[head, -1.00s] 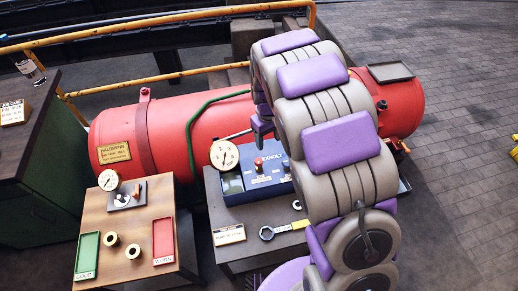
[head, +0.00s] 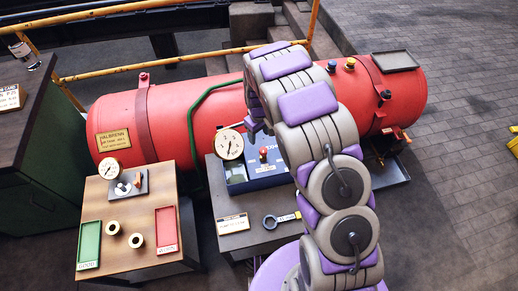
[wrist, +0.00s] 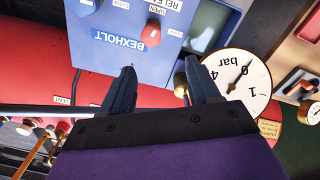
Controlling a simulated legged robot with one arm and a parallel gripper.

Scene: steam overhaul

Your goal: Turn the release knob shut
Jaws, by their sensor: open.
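The release knob is a red knob on the blue BEXHOLT box (head: 270,178), beside OPEN and RELEASE lettering. It shows in the head view (head: 264,153) and near the top of the wrist view (wrist: 153,33). My gripper (wrist: 160,76) is open and empty, its two dark fingers apart, pointing toward the box. The knob lies beyond the fingertips, roughly between them in the picture, and is not touched. In the head view my gripper (head: 256,127) is above and behind the knob, partly hidden by my arm.
A round bar gauge (wrist: 238,82) stands close beside one finger, its needle near 0. A red tank (head: 190,125) lies behind the box. A ring spanner (head: 270,222) lies on the bench in front. A wooden table (head: 128,205) with trays stands at left.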

